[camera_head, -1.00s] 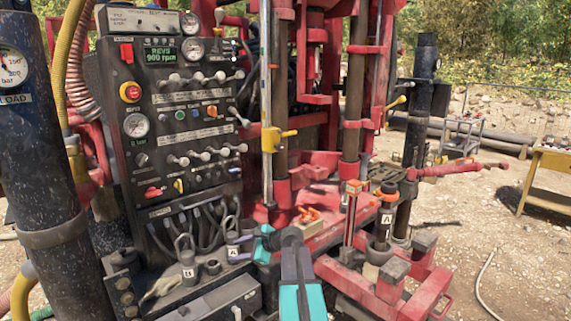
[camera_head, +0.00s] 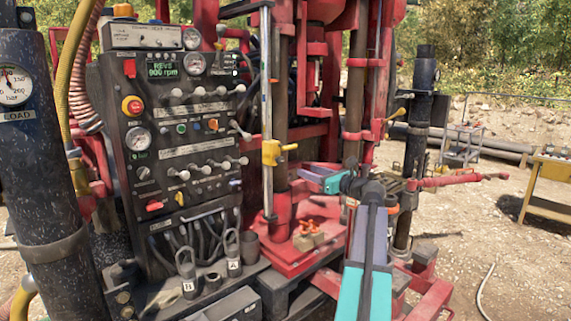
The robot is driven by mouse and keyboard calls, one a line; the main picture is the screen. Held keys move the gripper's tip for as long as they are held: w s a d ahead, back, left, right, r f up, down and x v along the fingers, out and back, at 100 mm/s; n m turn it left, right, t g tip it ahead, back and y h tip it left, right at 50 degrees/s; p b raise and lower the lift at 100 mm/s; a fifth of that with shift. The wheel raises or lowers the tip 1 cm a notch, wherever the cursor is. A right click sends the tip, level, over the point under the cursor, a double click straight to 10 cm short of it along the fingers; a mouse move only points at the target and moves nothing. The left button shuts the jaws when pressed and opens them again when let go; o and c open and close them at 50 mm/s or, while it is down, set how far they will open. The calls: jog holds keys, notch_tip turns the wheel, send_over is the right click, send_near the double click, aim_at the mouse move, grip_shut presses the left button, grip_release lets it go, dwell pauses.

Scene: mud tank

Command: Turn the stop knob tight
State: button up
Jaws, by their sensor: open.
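A yellow clamp with a side handle (camera_head: 272,151) sits on the upright silver rod (camera_head: 266,90) at mid-height; it looks like the stop knob, though I cannot read a label. My gripper (camera_head: 312,178), teal and purple, is open and points left, to the right of and a little below the yellow clamp. It appears apart from the clamp; its depth is hard to judge. Its jaws look empty. How tight the knob is cannot be seen.
The control panel (camera_head: 185,135) has several levers and gauges. A red deck (camera_head: 292,262) bears a wooden block with orange pieces (camera_head: 308,238). Red frame posts stand behind my gripper. A yellow table (camera_head: 549,190) is far right, with open gravel before it.

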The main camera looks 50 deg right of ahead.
aim_at(281, 162)
jog(key=shift+w, duration=0.15)
jog(key=w+p, duration=0.1)
jog(key=w, duration=0.3)
jog(key=w+p, duration=0.1)
jog(key=w, duration=0.4)
jog(key=w+d+p, duration=0.1)
jog(key=w, duration=0.3)
jog(key=shift+w+p, duration=0.3)
jog(key=shift+p, duration=0.05)
jog(key=c, duration=1)
jog(key=shift+f, duration=0.1)
